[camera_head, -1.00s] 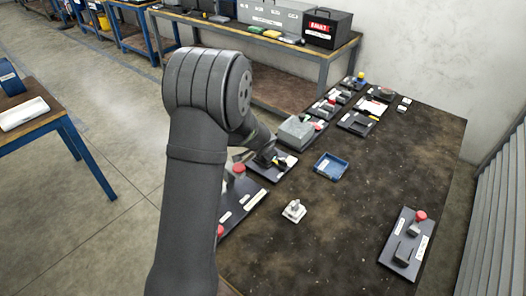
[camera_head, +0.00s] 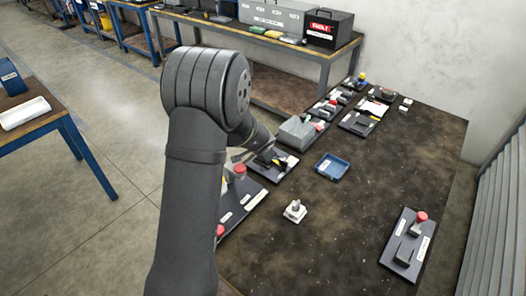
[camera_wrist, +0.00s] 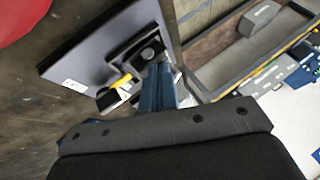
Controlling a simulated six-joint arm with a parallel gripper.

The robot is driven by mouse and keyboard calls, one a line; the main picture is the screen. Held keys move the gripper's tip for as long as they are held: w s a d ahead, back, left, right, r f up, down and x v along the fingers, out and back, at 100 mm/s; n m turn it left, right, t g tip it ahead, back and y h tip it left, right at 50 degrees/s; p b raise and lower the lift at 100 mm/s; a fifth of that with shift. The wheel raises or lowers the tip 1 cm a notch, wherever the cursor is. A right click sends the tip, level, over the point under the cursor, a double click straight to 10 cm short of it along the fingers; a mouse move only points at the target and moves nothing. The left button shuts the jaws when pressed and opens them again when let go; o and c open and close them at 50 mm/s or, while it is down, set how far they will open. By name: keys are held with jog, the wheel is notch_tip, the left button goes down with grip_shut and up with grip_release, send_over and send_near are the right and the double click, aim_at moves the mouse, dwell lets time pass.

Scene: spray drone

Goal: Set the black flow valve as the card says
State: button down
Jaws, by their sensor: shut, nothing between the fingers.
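A dark plate (camera_head: 284,172) at the near-left table edge bears a black valve (camera_head: 268,158) with a small yellow part. In the wrist view the black valve (camera_wrist: 141,52) has a round hub, and a yellow bar (camera_wrist: 121,81) lies beside it near a black block (camera_wrist: 112,99). A white label (camera_wrist: 73,84) is on the plate, too small to read. My gripper (camera_wrist: 160,88) is shut and empty, its blue fingers close beside the valve; I cannot tell whether they touch. In the head view my arm partly hides this place. I cannot make out which paper is the card.
A plate with a red knob (camera_head: 240,168) stands just nearer. A grey box (camera_head: 297,131) sits beyond the valve. A blue tray (camera_head: 331,167) and a white fixture (camera_head: 295,211) stand to the right. Another red-knobbed plate (camera_head: 407,240) is front right. The middle table is mostly clear.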

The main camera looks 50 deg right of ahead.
jog(key=shift+w+a, duration=0.25)
jog(key=shift+a, duration=0.25)
jog(key=a+r, duration=0.5)
jog(key=r, duration=0.3)
jog(key=shift+s+a, duration=0.35)
jog(key=shift+a, duration=0.05)
jog(key=shift+f, duration=0.1)
jog(key=d+f, duration=0.4)
jog(key=f, duration=0.1)
jog(key=d+f, duration=0.1)
jog(key=f, duration=0.1)
jog(key=shift+w+d+f, duration=0.35)
jog(key=shift+d, duration=0.05)
jog(key=shift+s+d, duration=0.15)
jog(key=shift+d, duration=0.15)
jog(key=c, duration=2.2)
grip_release()
